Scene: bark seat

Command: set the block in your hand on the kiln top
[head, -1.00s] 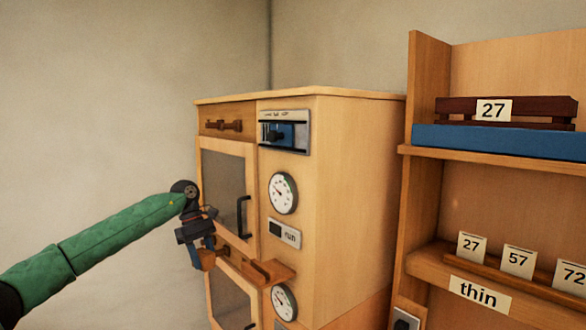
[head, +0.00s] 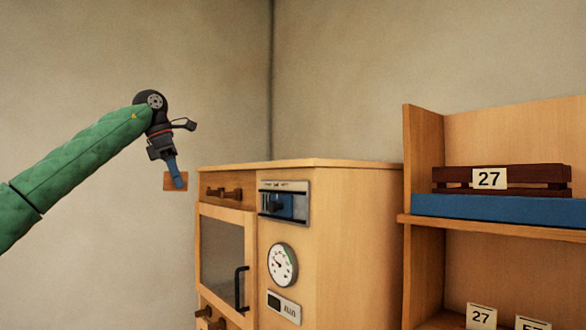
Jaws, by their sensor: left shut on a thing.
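My left gripper (head: 175,178) is shut on a small brown wooden block (head: 170,183), which hangs below the wrist against the bare wall. The block is left of the wooden kiln (head: 333,240) in the picture, near the height of its top edge. The kiln top (head: 315,163) shows only as a thin, nearly edge-on strip, and nothing is seen standing on it. The kiln front has a dark-windowed door (head: 222,258) with a black handle, a round gauge (head: 282,264) and a blue switch panel (head: 284,204). My right gripper is not in view.
A wooden shelf unit (head: 424,160) stands right of the kiln. It holds a blue slab (head: 490,209) with a dark slatted rack and a card marked 27 (head: 489,179). More cards stand lower down. The space above the kiln is clear.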

